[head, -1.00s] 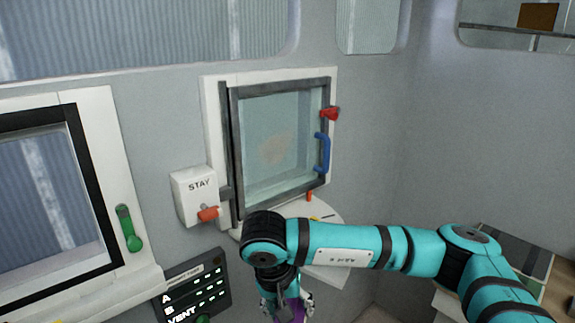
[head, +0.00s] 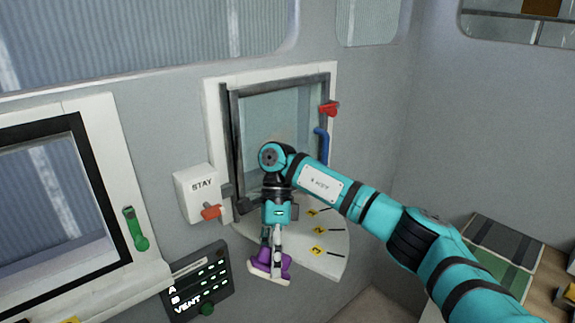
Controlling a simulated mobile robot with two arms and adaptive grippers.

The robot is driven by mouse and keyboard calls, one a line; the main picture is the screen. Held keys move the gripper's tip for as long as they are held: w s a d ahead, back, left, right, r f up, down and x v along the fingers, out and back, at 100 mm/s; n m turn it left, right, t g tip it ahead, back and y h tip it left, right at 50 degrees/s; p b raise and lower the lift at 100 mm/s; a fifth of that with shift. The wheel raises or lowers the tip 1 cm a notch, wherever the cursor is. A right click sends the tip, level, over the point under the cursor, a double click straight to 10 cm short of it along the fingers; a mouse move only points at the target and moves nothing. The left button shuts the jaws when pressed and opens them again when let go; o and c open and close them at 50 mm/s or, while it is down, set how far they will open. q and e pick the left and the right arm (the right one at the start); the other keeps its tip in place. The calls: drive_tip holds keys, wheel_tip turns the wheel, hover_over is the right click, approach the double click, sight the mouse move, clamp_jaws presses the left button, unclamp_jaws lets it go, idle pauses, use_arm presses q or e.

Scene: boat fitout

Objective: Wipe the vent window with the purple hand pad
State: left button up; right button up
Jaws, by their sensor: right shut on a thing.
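The vent window (head: 290,112) is a glass pane in a dark grey frame set in a white surround on the wall. It has a red catch (head: 329,108) and a blue handle (head: 321,146) on its right side. My right gripper (head: 272,262) points down in front of the lower part of the window and is shut on the purple hand pad (head: 259,268). The pad has a pale underside and hangs below the window, apart from the glass. My arm hides the lower middle of the pane. My left gripper is not in view.
A white box marked STAY (head: 196,188) with an orange-red knob is left of the window. A numbered white quadrant shelf (head: 325,262) juts out below it. A dark VENT panel (head: 200,282) is lower left. A striped mat (head: 508,248) lies at right.

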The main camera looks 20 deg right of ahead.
drive_tip(key=w+d+r+m+t+y+p, duration=0.3)
drive_tip(key=w+r+m+t+p, duration=0.2)
drive_tip(key=r+m+t, duration=0.3)
drive_tip(key=w+d+r+m+t+y+p, duration=0.3)
drive_tip(key=w+d+r+m+t+p, duration=0.15)
drive_tip(key=r+m+t, duration=0.4)
drive_tip(key=shift+w+a+f+m+t+b, duration=0.2)
drive_tip(key=shift+w+a+f+m+b, duration=0.2)
drive_tip(key=shift+w, duration=0.6)
drive_tip(key=shift+w+a+f+m+t+b, duration=0.15)
drive_tip(key=shift+w+a+f+m+b, duration=0.2)
drive_tip(key=shift+w, duration=0.65)
drive_tip(key=shift+w+a+f+m+t+b, duration=0.2)
drive_tip(key=shift+w+a+f+m+b, duration=0.25)
drive_tip(key=shift+w, duration=0.55)
drive_tip(key=shift+w+a+r, duration=0.2)
drive_tip(key=shift+w+a, duration=0.05)
drive_tip(key=shift+w, duration=0.3)
